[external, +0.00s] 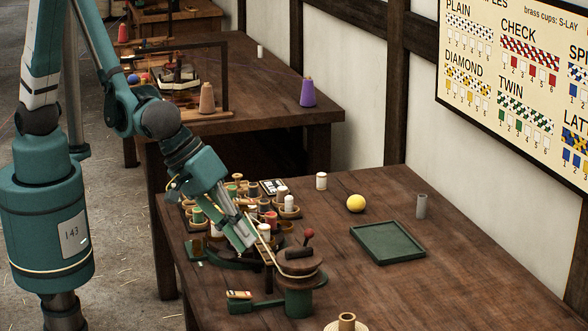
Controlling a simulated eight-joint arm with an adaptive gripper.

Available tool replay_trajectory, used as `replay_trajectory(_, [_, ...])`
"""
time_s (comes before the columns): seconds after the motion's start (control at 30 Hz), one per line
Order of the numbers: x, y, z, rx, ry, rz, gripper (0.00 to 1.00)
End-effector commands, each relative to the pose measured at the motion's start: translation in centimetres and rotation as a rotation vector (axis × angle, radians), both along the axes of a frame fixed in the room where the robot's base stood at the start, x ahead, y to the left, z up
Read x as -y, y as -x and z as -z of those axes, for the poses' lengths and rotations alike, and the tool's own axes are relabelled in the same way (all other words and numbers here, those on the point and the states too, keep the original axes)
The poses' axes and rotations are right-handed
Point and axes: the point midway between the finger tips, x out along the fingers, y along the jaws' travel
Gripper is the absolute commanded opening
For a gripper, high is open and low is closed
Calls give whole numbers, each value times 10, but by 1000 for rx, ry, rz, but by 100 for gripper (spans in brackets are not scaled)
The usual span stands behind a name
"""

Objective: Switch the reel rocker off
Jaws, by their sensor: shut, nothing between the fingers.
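The reel (299,283) stands near the front of the table, with a dark round top on a green drum. A lever with a red knob (309,234) rises above it. A green arm (268,304) runs left from the drum to a small block with an orange and cream top (238,295). This block may be the rocker, but it is too small to tell its position. My gripper (243,240) is shut and empty, pointing down to the right, behind and left of the reel and above the block. Its tips partly overlap the bobbin area and a curved green part.
Several bobbins in wooden cups (287,206) crowd behind my gripper. A green tray (388,242), yellow ball (355,203), grey cylinder (421,206) and white spool (321,181) stand to the right. A straw-coloured spool (347,322) is at the front. The table's right side is mostly clear.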

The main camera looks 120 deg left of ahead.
Motion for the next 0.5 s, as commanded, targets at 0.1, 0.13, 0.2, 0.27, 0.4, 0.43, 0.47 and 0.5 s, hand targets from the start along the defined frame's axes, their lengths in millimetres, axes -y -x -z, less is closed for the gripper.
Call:
replay_trajectory(0.1, [0,0,1,0,0,0,0])
replay_trajectory(0.13, [0,0,1,0,0,0,0])
replay_trajectory(0.2, [0,0,3,0,0,0,0])
replay_trajectory(0.27, [1,1,5,0,-1,1,0])
replay_trajectory(0.4, [2,2,13,0,-1,1,0])
replay_trajectory(0.43, [2,2,15,0,-1,1,0])
replay_trajectory(0.47, [3,2,18,0,-1,1,0])
replay_trajectory(0.5, [3,3,21,0,-1,1,0])
